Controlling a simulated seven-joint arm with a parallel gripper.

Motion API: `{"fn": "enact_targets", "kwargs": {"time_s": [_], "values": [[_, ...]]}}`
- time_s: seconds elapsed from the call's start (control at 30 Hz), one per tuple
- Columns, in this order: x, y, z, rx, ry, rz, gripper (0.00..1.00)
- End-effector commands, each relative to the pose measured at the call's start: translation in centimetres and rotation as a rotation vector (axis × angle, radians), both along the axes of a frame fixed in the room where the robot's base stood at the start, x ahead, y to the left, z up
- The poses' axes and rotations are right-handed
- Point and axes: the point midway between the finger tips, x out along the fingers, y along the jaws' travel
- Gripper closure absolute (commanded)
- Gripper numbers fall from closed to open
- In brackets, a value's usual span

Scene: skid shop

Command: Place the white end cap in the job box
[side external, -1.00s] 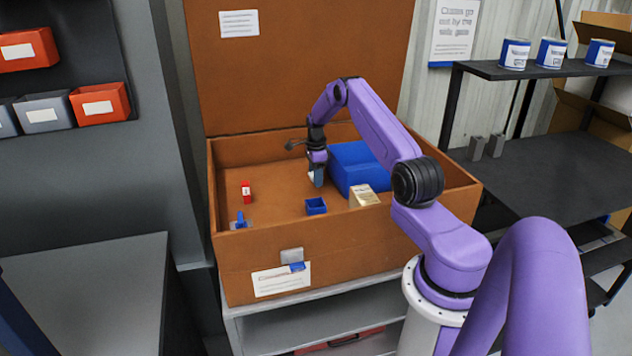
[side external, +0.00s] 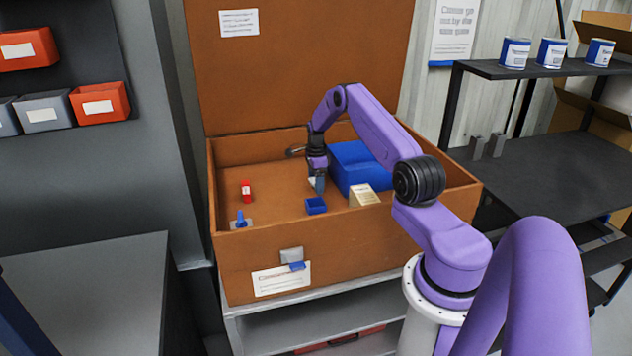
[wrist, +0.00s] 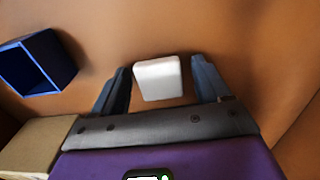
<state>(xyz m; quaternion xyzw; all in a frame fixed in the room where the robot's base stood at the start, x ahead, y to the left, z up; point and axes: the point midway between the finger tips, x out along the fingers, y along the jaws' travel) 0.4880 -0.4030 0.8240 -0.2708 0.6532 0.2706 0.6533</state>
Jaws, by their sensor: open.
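The white end cap (wrist: 158,78) is a small block with rounded corners. In the wrist view it lies between the two dark fingers of my gripper (wrist: 160,66), with a gap on each side. My gripper is open. In the side external view my gripper (side external: 317,184) points down inside a large open brown chest (side external: 245,252); the cap is small and mostly hidden at the fingertips there. I cannot tell whether the cap touches the chest floor. A small blue open-topped box (side external: 316,206) stands just in front of my gripper; it also shows in the wrist view (wrist: 38,62).
A larger blue block (side external: 352,162) is close to the right of my gripper. A tan box (side external: 363,195) is at the front right. A red item (side external: 246,191) and a blue piece on a grey plate (side external: 241,221) are at left. The chest floor between is clear.

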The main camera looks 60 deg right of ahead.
Motion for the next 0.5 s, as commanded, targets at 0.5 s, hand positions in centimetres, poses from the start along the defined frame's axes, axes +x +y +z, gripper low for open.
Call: {"fn": "enact_targets", "kwargs": {"time_s": [0.5], "values": [[0.1,0.0,8.2,-0.002,-0.002,0.001,0.24]]}}
